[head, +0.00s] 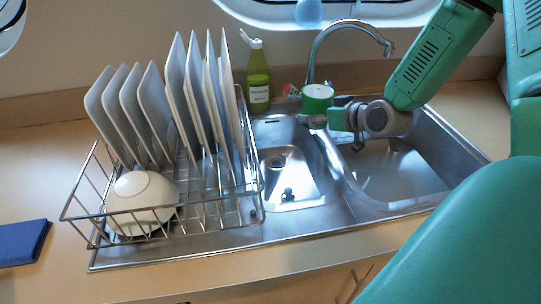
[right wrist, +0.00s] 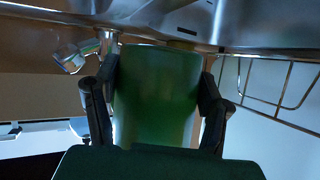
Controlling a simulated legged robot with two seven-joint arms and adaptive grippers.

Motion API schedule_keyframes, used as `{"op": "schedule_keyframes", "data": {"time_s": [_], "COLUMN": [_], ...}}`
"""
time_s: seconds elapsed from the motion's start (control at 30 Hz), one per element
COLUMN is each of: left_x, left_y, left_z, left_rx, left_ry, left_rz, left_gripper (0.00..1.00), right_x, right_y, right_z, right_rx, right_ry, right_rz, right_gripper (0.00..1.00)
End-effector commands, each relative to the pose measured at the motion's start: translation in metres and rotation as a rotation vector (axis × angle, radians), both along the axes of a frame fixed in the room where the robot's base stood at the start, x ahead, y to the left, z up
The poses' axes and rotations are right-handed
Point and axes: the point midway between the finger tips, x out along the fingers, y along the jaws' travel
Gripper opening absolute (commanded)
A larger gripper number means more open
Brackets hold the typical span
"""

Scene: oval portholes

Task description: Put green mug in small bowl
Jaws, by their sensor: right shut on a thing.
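The green mug (head: 317,97) is at the back of the sink, near the tap, in the head view. My right gripper (head: 322,119) is shut on it. In the right wrist view the green mug (right wrist: 157,100) fills the space between the two dark fingers of my right gripper (right wrist: 157,78). A white bowl (head: 140,193) sits in the front left of the dish rack, rounded side up. The steel sink has a left basin (head: 300,178) and a right basin (head: 395,172), partly hidden by my right arm. My left gripper is not in view.
A wire dish rack (head: 104,234) with several upright white plates (head: 155,105) stands left of the basins. A curved tap (head: 335,30) rises behind the sink. A green bottle (head: 258,80) stands by the wall. A blue cloth-like item (head: 22,243) lies far left.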

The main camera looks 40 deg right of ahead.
Motion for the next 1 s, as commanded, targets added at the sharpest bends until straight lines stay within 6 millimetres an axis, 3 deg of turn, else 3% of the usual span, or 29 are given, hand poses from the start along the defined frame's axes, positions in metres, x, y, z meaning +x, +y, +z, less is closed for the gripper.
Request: {"op": "schedule_keyframes", "data": {"time_s": [0.2, 0.5, 0.8, 1.0], "left_x": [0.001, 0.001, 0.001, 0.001], "left_y": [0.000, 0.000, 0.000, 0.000], "left_z": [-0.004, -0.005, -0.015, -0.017], "left_rx": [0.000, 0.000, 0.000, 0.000], "left_ry": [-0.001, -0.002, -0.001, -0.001], "left_rz": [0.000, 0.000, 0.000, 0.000], "left_gripper": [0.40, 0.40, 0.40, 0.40], "right_x": [0.028, 0.059, 0.058, 0.058], "right_y": [0.051, 0.105, 0.103, 0.104], "right_z": [-0.001, -0.001, -0.061, -0.076], "right_rx": [0.000, 0.003, 0.004, 0.003], "right_ry": [0.000, -0.002, 0.000, -0.002], "right_rz": [0.005, 0.004, -0.002, -0.001], "right_gripper": [0.25, 0.25, 0.25, 0.25]}}
